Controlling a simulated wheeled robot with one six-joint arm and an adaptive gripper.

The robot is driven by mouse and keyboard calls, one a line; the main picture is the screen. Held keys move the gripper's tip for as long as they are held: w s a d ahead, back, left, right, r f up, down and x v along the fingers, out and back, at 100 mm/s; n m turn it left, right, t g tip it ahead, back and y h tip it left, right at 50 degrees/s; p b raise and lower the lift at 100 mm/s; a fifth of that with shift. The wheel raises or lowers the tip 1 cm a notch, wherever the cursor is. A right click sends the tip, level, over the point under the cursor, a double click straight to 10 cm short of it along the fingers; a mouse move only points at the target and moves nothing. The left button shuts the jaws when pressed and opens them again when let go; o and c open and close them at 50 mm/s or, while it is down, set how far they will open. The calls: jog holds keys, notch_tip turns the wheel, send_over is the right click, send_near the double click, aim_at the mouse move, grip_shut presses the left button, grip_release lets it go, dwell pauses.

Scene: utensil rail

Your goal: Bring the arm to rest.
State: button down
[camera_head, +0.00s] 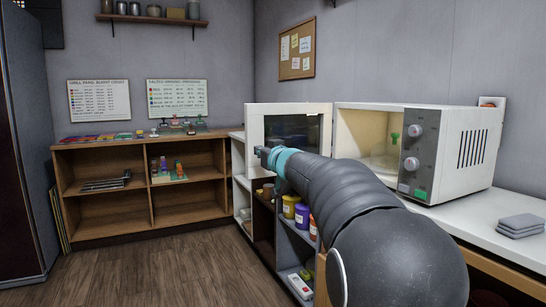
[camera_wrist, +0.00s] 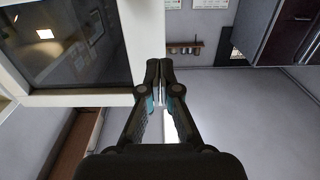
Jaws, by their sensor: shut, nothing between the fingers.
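My arm reaches from the lower right across the head view. My gripper (camera_head: 262,153) is at its far end, in front of the open microwave door (camera_head: 285,109); whether it touches the door I cannot tell. In the wrist view the two fingers of my gripper (camera_wrist: 160,80) are closed together with nothing between them. The door's white frame and dark window (camera_wrist: 70,45) fill the upper left of that view, close beside the fingertips.
The microwave (camera_head: 470,145) stands open on the white counter (camera_head: 480,222), a green item (camera_head: 394,138) inside. Grey pads (camera_head: 521,226) lie at the right. Shelves below the counter hold jars (camera_head: 302,215). A wooden shelf unit (camera_head: 110,205) stands at the back left. The floor (camera_head: 150,265) is clear.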

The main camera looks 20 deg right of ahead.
jog(key=s, duration=0.8)
jog(key=s+d+f+m+g+h, duration=0.2)
jog(key=d+f+g+h, duration=0.1)
jog(key=d+f+h, duration=0.4)
jog(key=s+d+f+m+g, duration=0.15)
jog(key=s+f+g, duration=0.25)
jog(key=s+f, duration=0.4)
jog(key=s+a+f+g+y, duration=0.1)
jog(key=s+a+f, duration=0.3)
jog(key=s, duration=0.5)
jog(key=s+a+f+n+g+y, duration=0.1)
jog(key=s+a+f, duration=0.3)
jog(key=s+a, duration=0.5)
jog(key=s+a+f+n+g+y, duration=0.1)
jog(key=s+a+f+g+y, duration=0.2)
jog(key=s+a, duration=0.3)
jog(key=s+f, duration=0.1)
jog(key=s, duration=0.2)
jog(key=shift+s+a+f, duration=0.3)
jog(key=shift+a+f, duration=0.05)
jog(key=shift+a, duration=0.05)
jog(key=shift+a, duration=0.1)
